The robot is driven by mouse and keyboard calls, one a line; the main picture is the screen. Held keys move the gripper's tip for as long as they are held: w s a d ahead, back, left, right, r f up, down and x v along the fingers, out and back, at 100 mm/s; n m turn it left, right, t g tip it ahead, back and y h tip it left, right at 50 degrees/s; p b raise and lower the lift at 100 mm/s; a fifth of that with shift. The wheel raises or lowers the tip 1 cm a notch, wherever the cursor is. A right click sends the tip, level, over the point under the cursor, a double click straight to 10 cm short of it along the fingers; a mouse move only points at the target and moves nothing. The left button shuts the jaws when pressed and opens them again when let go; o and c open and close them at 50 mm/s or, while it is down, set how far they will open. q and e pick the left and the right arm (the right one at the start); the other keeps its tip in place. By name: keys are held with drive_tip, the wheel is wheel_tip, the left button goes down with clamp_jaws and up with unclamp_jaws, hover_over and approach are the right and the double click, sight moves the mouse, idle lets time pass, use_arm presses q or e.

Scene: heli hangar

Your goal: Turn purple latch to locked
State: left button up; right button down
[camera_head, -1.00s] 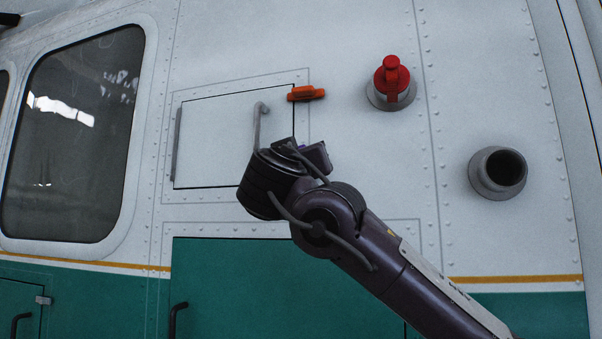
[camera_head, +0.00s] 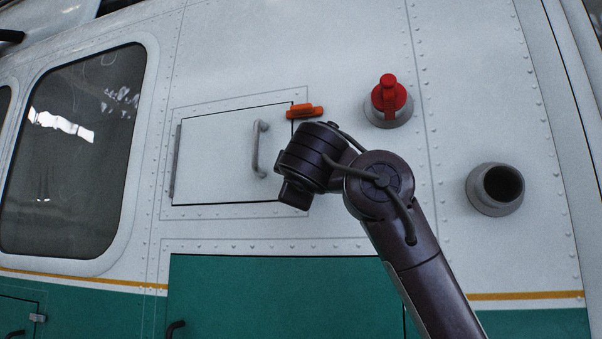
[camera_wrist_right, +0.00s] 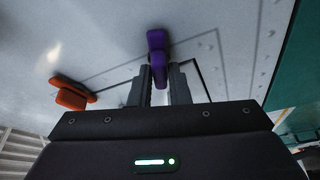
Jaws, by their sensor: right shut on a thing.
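The purple latch (camera_wrist_right: 156,42) shows in the right wrist view on the white panel, with its lower part between the two fingers of my right gripper (camera_wrist_right: 160,78). The fingers are shut on it. In the head view my right wrist hides both the latch and the fingers, beside the lower right edge of the small white hatch door (camera_head: 215,165). The latch's angle relative to the door edge is hard to judge. An orange latch (camera_head: 304,112) lies roughly level at the door's upper right corner; it also shows in the right wrist view (camera_wrist_right: 72,93). My left gripper is not in view.
A grey handle (camera_head: 259,150) stands out from the hatch door, left of my wrist. A red knob (camera_head: 388,97) on a grey base and a grey round pipe opening (camera_head: 497,187) stick out to the right. A green panel (camera_head: 280,300) lies below.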

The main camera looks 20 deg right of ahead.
drive_tip(key=shift+n+g+y+p, duration=0.3)
drive_tip(key=shift+n+g+p, duration=0.45)
drive_tip(key=shift+n, duration=1.35)
drive_tip(key=c, duration=1.4)
unclamp_jaws()
drive_tip(key=shift+a, duration=0.1)
drive_tip(key=shift+c, duration=0.2)
drive_tip(key=b+v, duration=0.4)
drive_tip(key=v, duration=0.3)
drive_tip(key=shift+s+b, duration=0.4)
